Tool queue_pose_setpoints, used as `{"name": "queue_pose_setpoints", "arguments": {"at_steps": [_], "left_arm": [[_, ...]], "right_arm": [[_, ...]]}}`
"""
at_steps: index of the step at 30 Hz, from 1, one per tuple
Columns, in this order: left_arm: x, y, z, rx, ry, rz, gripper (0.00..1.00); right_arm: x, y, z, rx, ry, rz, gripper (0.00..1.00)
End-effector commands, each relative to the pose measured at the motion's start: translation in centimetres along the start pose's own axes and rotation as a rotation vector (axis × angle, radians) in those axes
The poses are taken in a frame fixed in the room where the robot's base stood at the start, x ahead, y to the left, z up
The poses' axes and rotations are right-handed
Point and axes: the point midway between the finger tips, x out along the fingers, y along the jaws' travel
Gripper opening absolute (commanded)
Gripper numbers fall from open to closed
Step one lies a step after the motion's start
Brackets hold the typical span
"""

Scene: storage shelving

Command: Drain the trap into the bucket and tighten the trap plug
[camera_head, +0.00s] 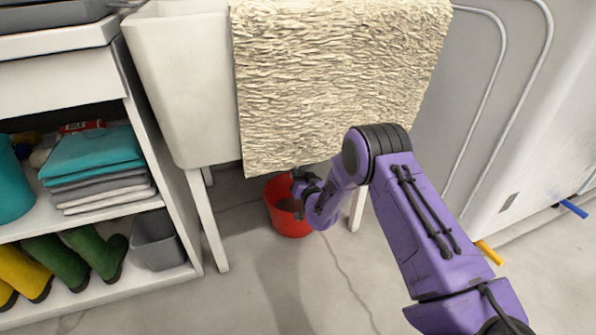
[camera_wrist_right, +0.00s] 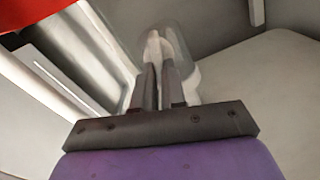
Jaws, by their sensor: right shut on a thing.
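The red bucket (camera_head: 287,226) stands on the floor under the sink, and part of it shows at the top left corner of the right wrist view (camera_wrist_right: 22,14). My right arm reaches down to it, with the right gripper (camera_head: 300,188) at the bucket's far right rim. In the right wrist view the fingers (camera_wrist_right: 160,80) are close together on a white piece, apparently the trap plug (camera_wrist_right: 153,48). A clear rounded shape, apparently the trap (camera_wrist_right: 177,40), surrounds it. The plug's thread and seating cannot be made out. My left gripper is not in view.
A white sink (camera_head: 180,80) on legs stands above, with a beige towel (camera_head: 335,80) hanging over its front and hiding the pipes. Shelving with folded towels (camera_head: 95,165), boots (camera_head: 95,252) and a grey bin (camera_head: 157,242) stands left. The floor in front is clear.

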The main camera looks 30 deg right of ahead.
Motion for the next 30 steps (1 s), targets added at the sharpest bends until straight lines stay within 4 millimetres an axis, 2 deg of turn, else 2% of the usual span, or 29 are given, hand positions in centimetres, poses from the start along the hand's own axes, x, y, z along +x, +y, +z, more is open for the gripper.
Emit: {"name": "queue_pose_setpoints", "arguments": {"at_steps": [3, 15, 30], "left_arm": [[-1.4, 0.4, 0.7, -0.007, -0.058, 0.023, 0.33], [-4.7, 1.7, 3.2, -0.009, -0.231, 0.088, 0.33], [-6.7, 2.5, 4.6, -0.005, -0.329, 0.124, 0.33]], "right_arm": [[-0.1, 0.0, -0.1, 0.088, -0.005, 0.001, 0.00], [-0.1, 0.3, 0.1, 0.465, -0.006, 0.003, 0.00], [-0.1, 0.5, 0.5, 0.933, -0.007, 0.003, 0.00]]}}
